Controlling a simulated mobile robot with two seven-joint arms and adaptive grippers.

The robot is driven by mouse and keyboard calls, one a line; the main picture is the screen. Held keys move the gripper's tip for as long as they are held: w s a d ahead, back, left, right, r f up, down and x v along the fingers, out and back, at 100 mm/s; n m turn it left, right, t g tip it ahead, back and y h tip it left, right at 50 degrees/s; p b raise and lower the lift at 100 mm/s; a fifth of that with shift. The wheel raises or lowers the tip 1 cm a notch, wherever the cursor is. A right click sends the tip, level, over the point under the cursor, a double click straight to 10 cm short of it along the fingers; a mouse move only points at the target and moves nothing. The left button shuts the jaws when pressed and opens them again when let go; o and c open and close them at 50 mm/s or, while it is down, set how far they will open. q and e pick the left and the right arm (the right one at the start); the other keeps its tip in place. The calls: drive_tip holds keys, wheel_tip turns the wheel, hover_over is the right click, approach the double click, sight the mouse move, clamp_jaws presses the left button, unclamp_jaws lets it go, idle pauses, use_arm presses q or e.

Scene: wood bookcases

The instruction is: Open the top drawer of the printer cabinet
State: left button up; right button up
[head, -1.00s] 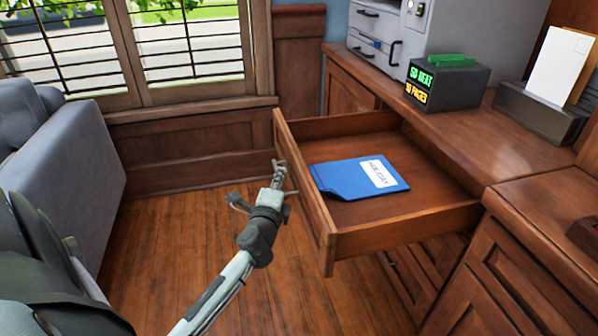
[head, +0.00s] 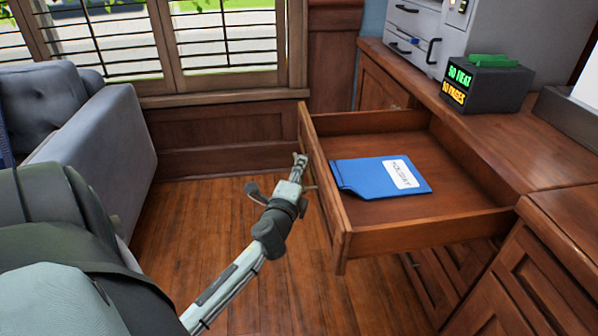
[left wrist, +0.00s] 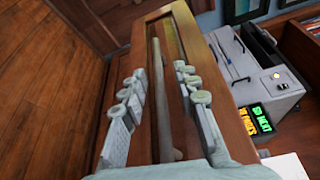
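The top drawer (head: 425,235) of the wooden printer cabinet (head: 448,103) stands pulled far out. A blue folder with a white label (head: 380,177) lies flat inside it. My left gripper (head: 300,163) is at the outer face of the drawer front, near its far end. In the left wrist view, the two fingers of my left gripper (left wrist: 160,72) are apart, with a long bar-like handle (left wrist: 158,110) running between them along the drawer front (left wrist: 216,70). I cannot tell whether a finger touches the bar. My right gripper is not in view.
A grey printer (head: 425,30) and a dark box with lit letters (head: 485,84) stand on the cabinet top. A grey sofa (head: 105,135) is at the left, below the window. Wooden floor (head: 205,235) lies open between sofa and drawer.

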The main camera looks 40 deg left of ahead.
use_arm(q)
drive_tip(key=shift+s+d, duration=0.1)
drive_tip(key=f+v, duration=0.1)
drive_tip(key=v, duration=1)
drive_tip(key=shift+s+r, duration=0.35)
drive_tip(key=shift+r, duration=0.2)
drive_tip(key=shift+d, duration=0.15)
drive_tip(key=s+d+f+n+g+h+p, duration=0.1)
drive_tip(key=s+d+f+n+g+h, duration=0.1)
drive_tip(key=s+d+f+n+g, duration=0.2)
drive_tip(key=s+d+f+n+g+h+p, duration=0.1)
drive_tip(key=s+d+f+n+g+h, duration=0.1)
drive_tip(key=f, duration=0.7)
drive_tip(key=s+d+f+n+g+h+p, duration=0.2)
drive_tip(key=s+d+f+n+g+h, duration=0.1)
drive_tip(key=s+d+f+n+g, duration=0.2)
wheel_tip(320, 180, down, 2)
drive_tip(key=shift+s+d+f+n+g, duration=0.2)
drive_tip(key=shift+s+d+n+g, duration=0.2)
drive_tip(key=shift+d+n, duration=0.5)
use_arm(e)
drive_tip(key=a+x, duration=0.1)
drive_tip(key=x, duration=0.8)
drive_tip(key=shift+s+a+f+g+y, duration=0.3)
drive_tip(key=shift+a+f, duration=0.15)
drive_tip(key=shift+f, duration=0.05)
use_arm(q)
drive_tip(key=shift+d, duration=0.15)
